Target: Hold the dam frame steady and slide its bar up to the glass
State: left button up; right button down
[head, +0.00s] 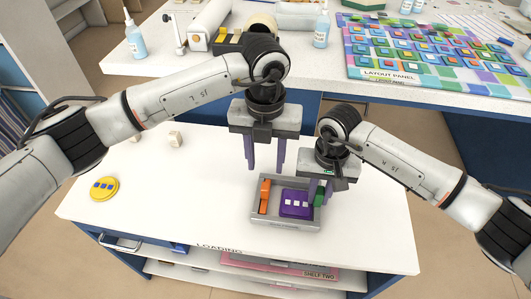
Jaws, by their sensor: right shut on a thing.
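The grey dam frame (284,224) sits on the white table. Inside it are an orange block (264,197) at the left and a purple glass piece (295,203) with small pale squares in the middle. A green piece (320,194) stands at the right, close beside the glass; I cannot tell if they touch. My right gripper (321,190) is shut on the green piece and partly hides it. My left gripper (264,168) points down, open and empty, at the frame's back edge; I cannot tell if it touches the frame.
A back bench (300,75) holds bottles, a roll and a colourful layout panel (430,52). The table right of the frame is clear.

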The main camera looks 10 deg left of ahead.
aim_at(266, 185)
pick_arm(q)
notch_tip(266, 185, down, 10)
jog(key=shift+f, duration=0.1)
dwell(0.4)
grip_shut()
